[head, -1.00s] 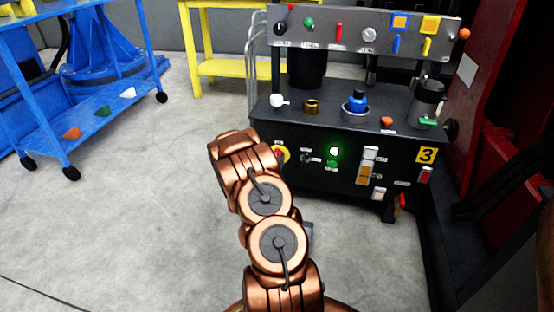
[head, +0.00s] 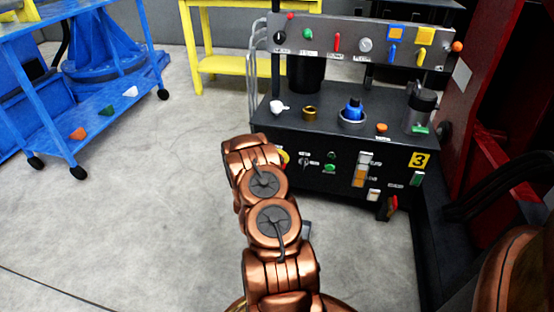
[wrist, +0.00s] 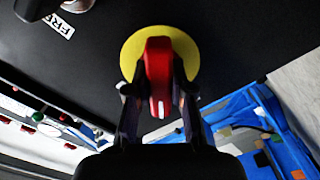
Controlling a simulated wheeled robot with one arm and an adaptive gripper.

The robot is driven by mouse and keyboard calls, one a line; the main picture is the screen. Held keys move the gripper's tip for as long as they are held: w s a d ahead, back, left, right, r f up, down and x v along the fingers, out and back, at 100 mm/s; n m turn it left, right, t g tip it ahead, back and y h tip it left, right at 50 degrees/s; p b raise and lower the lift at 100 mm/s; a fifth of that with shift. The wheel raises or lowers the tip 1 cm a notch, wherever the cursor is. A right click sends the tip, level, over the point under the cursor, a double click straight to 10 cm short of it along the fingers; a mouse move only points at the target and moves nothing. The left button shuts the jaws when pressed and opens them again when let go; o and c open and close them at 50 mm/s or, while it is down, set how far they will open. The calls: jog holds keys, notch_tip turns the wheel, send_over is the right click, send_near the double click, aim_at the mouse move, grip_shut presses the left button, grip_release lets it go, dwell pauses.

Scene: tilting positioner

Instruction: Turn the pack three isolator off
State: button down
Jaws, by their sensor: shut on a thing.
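The pack three isolator is a red handle (wrist: 160,62) on a round yellow plate (wrist: 131,57), seen close up in the wrist view. My gripper (wrist: 160,96) is shut on the red handle, one finger on each side. The handle stands lengthwise in the wrist view. In the head view only a sliver of the yellow plate (head: 286,157) shows on the black cabinet front; my arm hides the rest and the gripper. A yellow label with a 3 (head: 419,161) marks this cabinet. Its round green lamp (head: 330,157) looks unlit. A small flag window (head: 417,179) at the right shows green.
The cabinet top (head: 290,118) carries a brass ring (head: 310,113), a blue knob (head: 353,108) and a grey canister (head: 422,103). A switch panel (head: 376,45) stands above it. A blue cart (head: 110,118) stands at the left. The floor between is clear.

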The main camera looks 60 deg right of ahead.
jog(key=n+p, duration=0.2)
jog(key=n, duration=0.2)
jog(key=shift+r+n, duration=0.1)
jog(key=shift+n, duration=0.2)
jog(key=shift+n+p, duration=0.7)
jog(key=shift+n, duration=0.8)
jog(key=c, duration=1)
grip_release()
jog(key=v, duration=1.2)
